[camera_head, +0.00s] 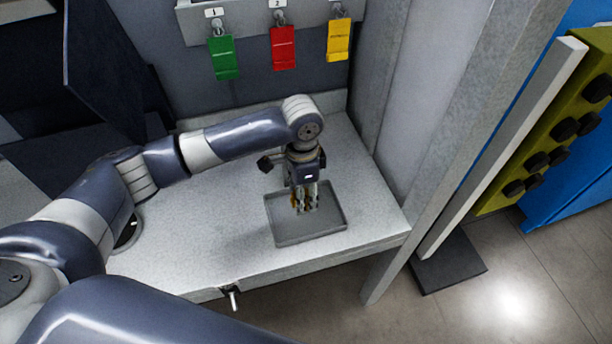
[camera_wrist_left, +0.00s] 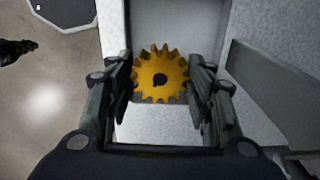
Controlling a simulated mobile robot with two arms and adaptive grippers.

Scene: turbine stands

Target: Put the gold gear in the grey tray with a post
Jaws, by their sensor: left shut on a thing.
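The gold gear (camera_wrist_left: 153,74) is between the fingers of my left gripper (camera_wrist_left: 163,82), which is shut on it. The gear's toothed face and dark centre hole show in the wrist view. In the head view my left gripper (camera_head: 306,203) points down over the grey tray (camera_head: 310,232), and only a bit of gold (camera_head: 293,201) shows between the fingers. The tray is shallow, with a raised rim, and lies on the light table. I cannot make out its post. Whether the gear touches the tray cannot be told. My right gripper is not in view.
The light table (camera_head: 205,225) is clear to the left of the tray. Green (camera_head: 223,58), red (camera_head: 283,48) and yellow (camera_head: 339,40) tags hang on the back wall. A grey upright (camera_head: 455,140) stands at the table's right. A small handle (camera_head: 232,296) sits at the front edge.

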